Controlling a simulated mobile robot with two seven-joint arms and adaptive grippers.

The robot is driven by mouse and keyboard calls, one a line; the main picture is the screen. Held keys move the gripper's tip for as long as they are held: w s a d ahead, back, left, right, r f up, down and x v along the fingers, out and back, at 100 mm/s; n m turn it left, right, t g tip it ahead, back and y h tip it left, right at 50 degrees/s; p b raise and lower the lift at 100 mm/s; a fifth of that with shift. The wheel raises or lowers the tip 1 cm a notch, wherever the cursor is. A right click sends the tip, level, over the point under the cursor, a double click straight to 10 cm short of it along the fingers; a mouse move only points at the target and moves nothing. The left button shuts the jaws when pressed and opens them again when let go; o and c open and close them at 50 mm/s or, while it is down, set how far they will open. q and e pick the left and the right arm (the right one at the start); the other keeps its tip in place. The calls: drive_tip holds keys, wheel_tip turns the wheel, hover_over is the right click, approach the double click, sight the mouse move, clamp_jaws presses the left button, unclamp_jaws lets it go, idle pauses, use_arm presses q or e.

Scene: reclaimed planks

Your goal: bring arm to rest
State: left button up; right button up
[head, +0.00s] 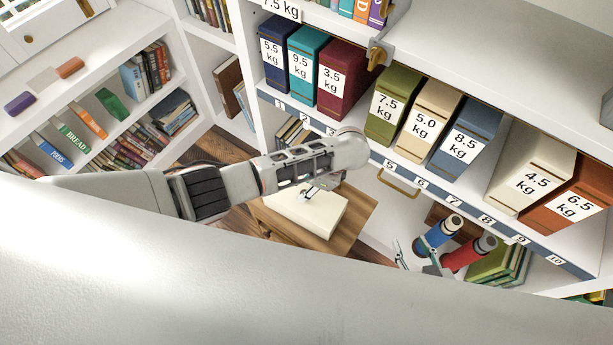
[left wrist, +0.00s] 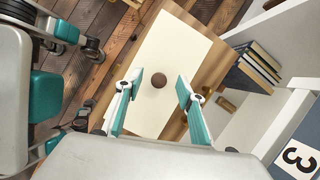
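My left arm reaches in from the left in the head view. My left gripper (head: 312,192) shows only partly below the wrist, above a pale cream box (head: 325,215) on a small wooden table (head: 350,222). In the left wrist view, the left gripper (left wrist: 160,78) has its two teal-padded fingers apart with nothing between them. A brown round knob (left wrist: 159,80) on the cream top (left wrist: 165,45) shows beyond the fingertips. My right gripper (head: 418,258) is partly seen low at the right in the head view, beside a blue cylinder (head: 437,233); its fingers look apart and empty.
A white shelf holds weight-labelled binders, including a green one (head: 393,105), above a numbered strip (head: 470,208). A red cylinder (head: 470,252) stands near the right gripper. Bookshelves line the left. Books (left wrist: 258,62) stand right of the cream top. Plank floor (head: 205,150) shows between.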

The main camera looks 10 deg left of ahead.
use_arm(q)
wheel_tip(320, 180, up, 7)
drive_tip(key=s+a+f+n+t+h, duration=0.25)
drive_tip(key=s+n+h, duration=0.2)
drive_tip(key=s, duration=0.25)
drive_tip(key=s+a+r+n+t+y, duration=0.2)
drive_tip(key=s+a+r+n, duration=0.15)
drive_tip(key=a+r, duration=0.6)
drive_tip(key=s+a+r+n+t+y, duration=0.3)
drive_tip(key=s+a+r, duration=0.1)
drive_tip(key=a, duration=1)
drive_tip(key=w+d+f+n+t+h, duration=0.1)
drive_tip(key=d+f+n+t+h, duration=0.1)
drive_tip(key=d+f+h, duration=0.6)
drive_tip(key=shift+w+d+f+t, duration=0.15)
drive_tip(key=shift+d+f+t, duration=0.5)
drive_tip(key=shift+d+f, duration=2.8)
drive_tip(key=shift+d+r, duration=0.5)
drive_tip(key=shift+c, duration=0.3)
